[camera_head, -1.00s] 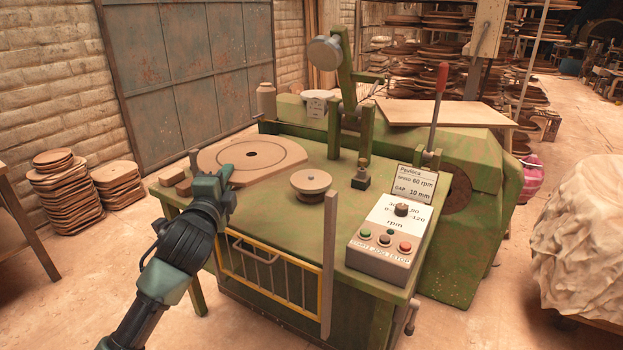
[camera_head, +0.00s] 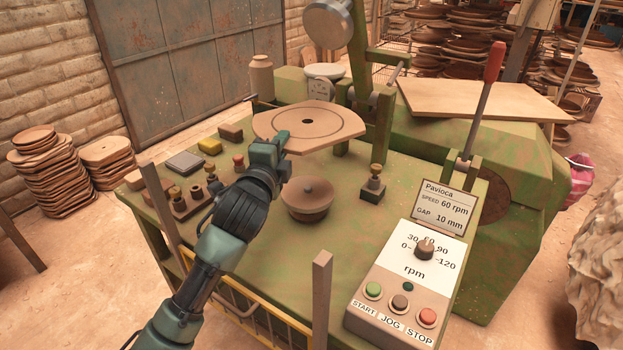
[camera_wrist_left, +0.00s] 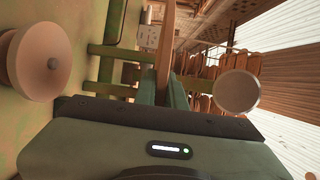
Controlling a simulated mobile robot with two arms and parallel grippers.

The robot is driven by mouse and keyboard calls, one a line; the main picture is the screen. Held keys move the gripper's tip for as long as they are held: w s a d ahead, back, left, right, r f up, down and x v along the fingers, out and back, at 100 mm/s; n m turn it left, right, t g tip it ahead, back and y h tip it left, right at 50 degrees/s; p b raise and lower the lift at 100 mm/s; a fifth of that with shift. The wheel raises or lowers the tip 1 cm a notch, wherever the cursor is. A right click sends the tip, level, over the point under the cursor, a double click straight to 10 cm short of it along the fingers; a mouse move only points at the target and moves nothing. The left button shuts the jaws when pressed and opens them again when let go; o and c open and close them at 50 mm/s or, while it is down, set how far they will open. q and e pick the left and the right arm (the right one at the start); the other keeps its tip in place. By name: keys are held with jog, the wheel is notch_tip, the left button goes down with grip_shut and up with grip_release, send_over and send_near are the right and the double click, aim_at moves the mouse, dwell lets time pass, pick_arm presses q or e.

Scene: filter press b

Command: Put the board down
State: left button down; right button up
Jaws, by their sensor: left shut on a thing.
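The board (camera_head: 330,122) is a round, light-brown disc with a dark hole in its middle, a ring line and a cut-off side. My left gripper (camera_head: 284,146) is shut on its near left edge and holds it above the green machine table (camera_head: 250,262). In the left wrist view the board shows as a narrow edge-on strip (camera_wrist_left: 165,50) between the fingers. The board hides part of the table behind it. My right gripper is in neither view.
A wooden bowl-like piece (camera_head: 308,198) stands just right of my gripper. Small blocks and knobbed pegs (camera_head: 190,195) lie at the table's left. A control box (camera_head: 400,290) and a red-handled lever (camera_head: 482,100) are at the right. A plain board (camera_head: 480,100) lies behind.

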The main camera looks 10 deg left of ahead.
pick_arm(q)
jog(key=shift+f, duration=0.3)
jog(key=shift+s+f+b, duration=0.15)
jog(key=shift+f+b, duration=0.45)
jog(key=shift+f, duration=4.1)
jog(key=shift+s+f+b, duration=0.1)
jog(key=shift+f+b, duration=0.45)
jog(key=shift+f, duration=4.1)
jog(key=shift+f, duration=0.1)
jog(key=c, duration=1.5)
grip_release()
jog(key=shift+f, duration=0.1)
